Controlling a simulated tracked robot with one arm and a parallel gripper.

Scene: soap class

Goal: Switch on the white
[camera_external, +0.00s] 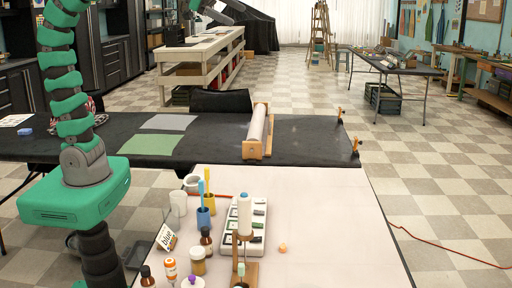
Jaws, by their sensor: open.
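A white panel (258,243) with several dark green parts lies on the white-topped table. These parts look like switches or sockets, but they are too small to tell, and I cannot see whether any is on. My green and grey arm rises at the left and leaves the top of the picture. A green and dark piece near the top centre may be part of my arm. No gripper fingers can be made out.
Blue (203,217) and yellow (209,203) cups, brown bottles (206,241), an orange-labelled bottle (170,268) and a card reading "blue" (166,238) crowd the table's left side. The table's right side is clear except for a small orange block (282,248). A black table (310,150) stands behind.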

